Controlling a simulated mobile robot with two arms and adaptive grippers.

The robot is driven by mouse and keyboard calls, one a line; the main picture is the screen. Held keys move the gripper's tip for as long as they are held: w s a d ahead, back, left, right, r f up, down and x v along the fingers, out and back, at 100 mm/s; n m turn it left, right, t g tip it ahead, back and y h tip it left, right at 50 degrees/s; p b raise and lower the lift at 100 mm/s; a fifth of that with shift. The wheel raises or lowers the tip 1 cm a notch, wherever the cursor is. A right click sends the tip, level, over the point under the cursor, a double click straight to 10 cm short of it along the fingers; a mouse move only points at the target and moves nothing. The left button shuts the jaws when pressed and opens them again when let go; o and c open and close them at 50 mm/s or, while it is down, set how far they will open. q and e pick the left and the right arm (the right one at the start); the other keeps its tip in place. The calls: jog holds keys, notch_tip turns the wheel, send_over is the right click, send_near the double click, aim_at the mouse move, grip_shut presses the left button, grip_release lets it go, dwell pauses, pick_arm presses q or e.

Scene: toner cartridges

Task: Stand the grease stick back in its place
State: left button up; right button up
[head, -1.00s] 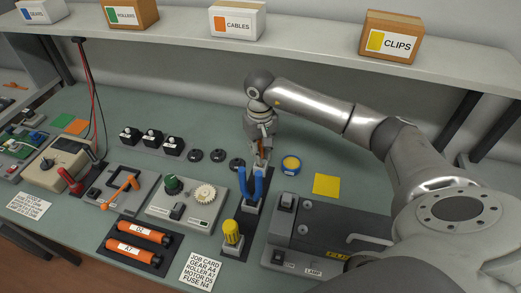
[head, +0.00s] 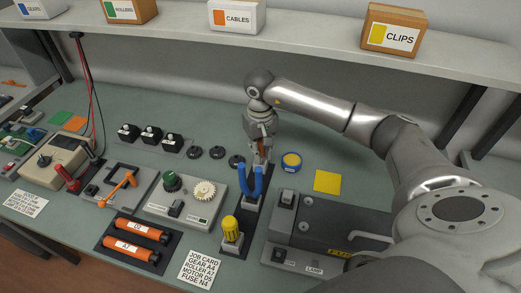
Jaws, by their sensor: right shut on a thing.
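My right gripper (head: 261,154) points down behind the blue-handled pliers (head: 250,184), at the far end of a dark tool rack (head: 247,220). It is shut on a thin orange-brown thing (head: 261,146), which looks like the grease stick. Only a small part of it shows between the fingers. Its lower end is hidden by the fingers and blue handles, so I cannot tell whether it touches the rack. A yellow-handled tool (head: 231,229) stands upright at the rack's near end. My left gripper is not in view.
Black round parts (head: 216,153) lie to the left. A dark machine (head: 325,222) stands right of the rack. A shelf (head: 300,55) with boxes runs above.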

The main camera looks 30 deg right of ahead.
dwell(0.5)
jog(key=shift+f+b, duration=0.75)
jog(key=shift+b, duration=0.15)
dwell(0.4)
jog(key=o, duration=0.9)
notch_tip(320, 180, up, 12)
